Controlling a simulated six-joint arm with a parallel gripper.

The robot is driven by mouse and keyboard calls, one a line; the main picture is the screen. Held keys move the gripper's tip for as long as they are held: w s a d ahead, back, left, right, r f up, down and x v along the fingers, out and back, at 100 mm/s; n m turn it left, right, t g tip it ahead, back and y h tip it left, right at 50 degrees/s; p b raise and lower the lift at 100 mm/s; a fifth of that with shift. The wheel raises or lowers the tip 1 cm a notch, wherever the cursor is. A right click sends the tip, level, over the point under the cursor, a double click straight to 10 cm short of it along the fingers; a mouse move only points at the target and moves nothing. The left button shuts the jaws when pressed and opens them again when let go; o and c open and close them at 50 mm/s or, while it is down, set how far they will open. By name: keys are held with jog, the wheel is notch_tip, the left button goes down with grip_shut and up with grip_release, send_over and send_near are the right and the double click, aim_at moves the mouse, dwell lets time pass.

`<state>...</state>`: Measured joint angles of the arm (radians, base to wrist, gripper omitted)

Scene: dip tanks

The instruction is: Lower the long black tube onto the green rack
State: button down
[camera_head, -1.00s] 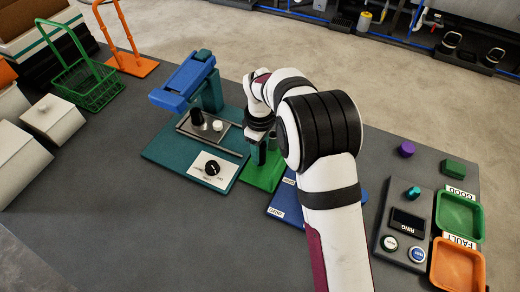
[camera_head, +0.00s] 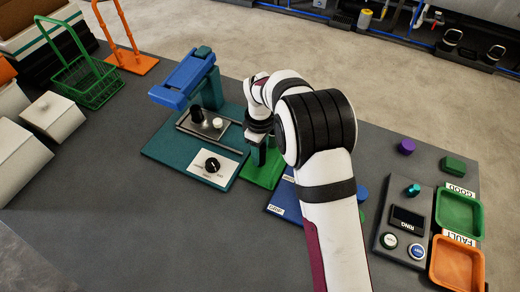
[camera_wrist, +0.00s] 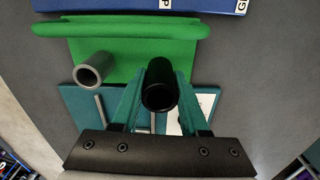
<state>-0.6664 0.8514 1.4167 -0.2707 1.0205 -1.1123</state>
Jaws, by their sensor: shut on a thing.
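The green rack (camera_wrist: 140,48) shows in the wrist view as a green plate with a long rounded bar along its far side. In the head view, part of the green rack (camera_head: 262,174) shows below my gripper (camera_head: 259,150). In the wrist view, my gripper (camera_wrist: 160,82) is shut on the long black tube (camera_wrist: 159,97), seen nearly end-on with its open end toward the camera. I cannot tell whether the tube's far end touches the rack. A grey tube (camera_wrist: 91,70) stands to the left on the rack, apart from the black one. The head view hides the black tube.
A blue plate (camera_head: 288,200) lies to the right, partly behind my arm. A button box (camera_head: 403,222), green tray (camera_head: 460,214) and orange tray (camera_head: 456,264) are farther right.

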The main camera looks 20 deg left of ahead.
jog(key=shift+f, duration=1)
dwell(0.6)
grip_release()
notch_tip(320, 180, up, 8)
dwell(1.0)
jog(key=a+r, duration=0.4)
jog(key=r, duration=0.3)
jog(key=shift+a, duration=0.25)
dwell(0.4)
